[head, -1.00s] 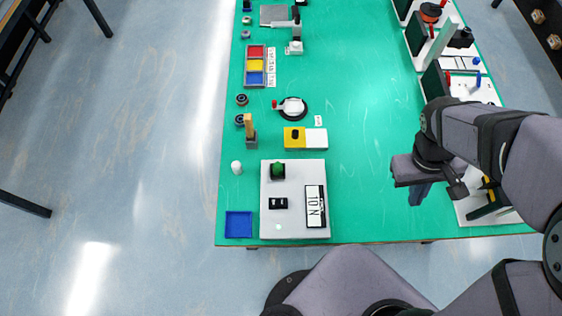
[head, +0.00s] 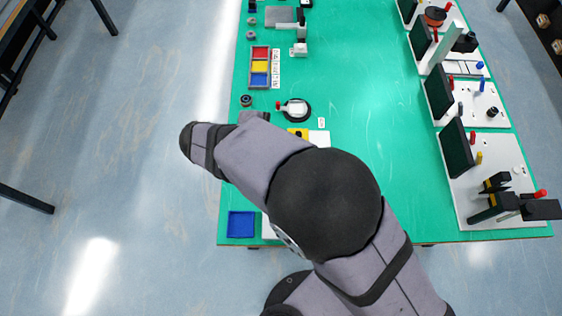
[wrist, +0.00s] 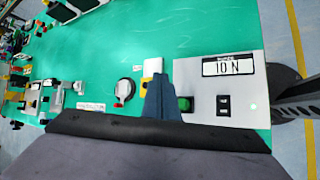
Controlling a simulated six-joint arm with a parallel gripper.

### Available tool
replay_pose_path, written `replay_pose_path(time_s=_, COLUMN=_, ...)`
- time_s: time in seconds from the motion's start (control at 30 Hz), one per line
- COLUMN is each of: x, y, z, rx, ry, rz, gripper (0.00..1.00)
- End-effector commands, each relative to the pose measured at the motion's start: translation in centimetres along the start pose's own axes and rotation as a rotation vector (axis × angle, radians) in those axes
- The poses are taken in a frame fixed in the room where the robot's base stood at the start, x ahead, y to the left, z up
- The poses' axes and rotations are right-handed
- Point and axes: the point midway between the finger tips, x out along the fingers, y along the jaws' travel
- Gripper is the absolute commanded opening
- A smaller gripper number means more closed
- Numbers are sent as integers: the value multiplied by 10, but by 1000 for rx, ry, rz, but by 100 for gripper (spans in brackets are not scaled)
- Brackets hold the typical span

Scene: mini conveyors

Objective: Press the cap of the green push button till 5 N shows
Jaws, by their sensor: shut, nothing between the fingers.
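The green push button (wrist: 185,103) sits on a light grey panel (wrist: 250,95) in the wrist view. A black-framed plate on the panel reads 10 N (wrist: 228,66). My gripper (wrist: 158,80) is shut and empty, its fingers just left of the green cap in that view and partly overlapping the button's base. I cannot tell how high the fingertips are above the panel or whether they touch anything. In the head view my arm hides the button, the plate and my gripper; only a sliver of the panel (head: 268,231) shows.
A black two-part switch (wrist: 223,105) sits beside the button on the panel. A blue tray (head: 241,225) stands left of the panel. A yellow-and-white block (head: 318,137) and a round black dial (head: 296,110) are farther back. The green table's middle (head: 375,120) is clear.

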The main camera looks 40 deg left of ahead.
Motion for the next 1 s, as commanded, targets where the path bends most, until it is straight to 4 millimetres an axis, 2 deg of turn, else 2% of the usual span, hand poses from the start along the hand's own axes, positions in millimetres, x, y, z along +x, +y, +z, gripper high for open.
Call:
replay_pose_path(time_s=0.1, x=-11, y=-3, z=-14, rx=-38, ry=9, rz=39, gripper=0)
replay_pose_path(time_s=0.3, x=-17, y=-4, z=-21, rx=-57, ry=14, rz=61, gripper=0)
replay_pose_path(time_s=0.73, x=-14, y=-5, z=-22, rx=-55, ry=14, rz=59, gripper=0)
replay_pose_path(time_s=1.0, x=-1, y=-14, z=-30, rx=-55, ry=13, rz=59, gripper=0)
